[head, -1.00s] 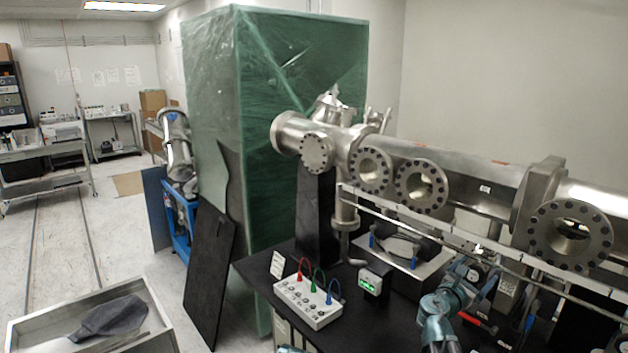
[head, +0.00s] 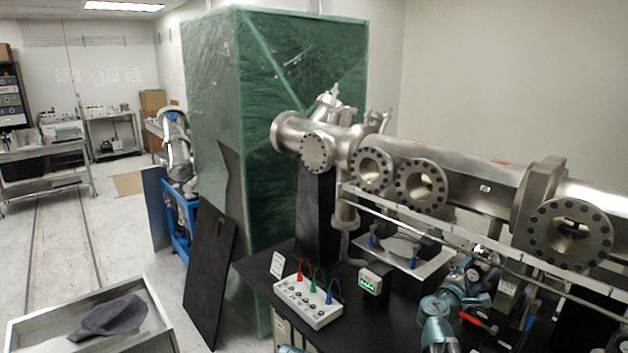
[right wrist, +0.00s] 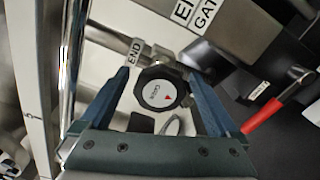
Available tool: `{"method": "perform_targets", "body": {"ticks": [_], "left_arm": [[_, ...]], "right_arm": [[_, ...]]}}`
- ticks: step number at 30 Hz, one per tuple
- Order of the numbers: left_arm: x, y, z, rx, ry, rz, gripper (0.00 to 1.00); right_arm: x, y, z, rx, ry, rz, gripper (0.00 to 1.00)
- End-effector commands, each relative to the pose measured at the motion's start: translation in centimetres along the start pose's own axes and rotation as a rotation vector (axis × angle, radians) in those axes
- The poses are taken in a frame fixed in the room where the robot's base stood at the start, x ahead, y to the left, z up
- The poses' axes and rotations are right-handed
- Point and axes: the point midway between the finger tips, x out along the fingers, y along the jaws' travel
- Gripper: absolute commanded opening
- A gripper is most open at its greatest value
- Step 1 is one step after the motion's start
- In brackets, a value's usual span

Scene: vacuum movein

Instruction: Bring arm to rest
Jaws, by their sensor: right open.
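My right arm comes up from the bottom edge in the head view. Its gripper (head: 478,262) is beneath the rail in front of the steel vacuum tube (head: 450,180). In the right wrist view the gripper (right wrist: 157,72) is open, with its two blue fingers apart. A dark round knob (right wrist: 160,94) with a white face and a red mark shows between the fingers. I cannot tell whether either finger touches it. An "END" tag (right wrist: 134,51) is beside the knob.
A red-handled tool (right wrist: 263,115) lies right of the fingers. On the black bench are a control box with coloured leads (head: 309,303) and a small green-display meter (head: 371,284). A metal tray (head: 40,325) holds a dark cloth (head: 110,316).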

Motion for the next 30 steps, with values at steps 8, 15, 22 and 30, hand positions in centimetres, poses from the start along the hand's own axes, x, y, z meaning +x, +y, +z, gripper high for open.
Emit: {"method": "perform_targets", "body": {"ticks": [8, 15, 22, 30], "left_arm": [[0.04, 0.00, 0.00, 0.000, 0.000, 0.000, 0.96], [0.05, 0.00, 0.00, 0.000, 0.000, 0.000, 0.96], [0.05, 0.01, 0.00, 0.000, 0.000, 0.000, 0.96], [-0.10, -0.02, -0.33, -0.001, 0.000, 0.004, 0.96]], "right_arm": [[0.01, -0.05, 0.00, 0.185, 0.000, 0.000, 0.96], [0.01, -0.05, 0.00, 0.238, 0.000, 0.000, 0.96], [0.00, -0.05, 0.00, 0.239, 0.000, 0.000, 0.96], [-0.80, -0.11, 0.41, 0.244, -0.003, -0.003, 0.96]]}}
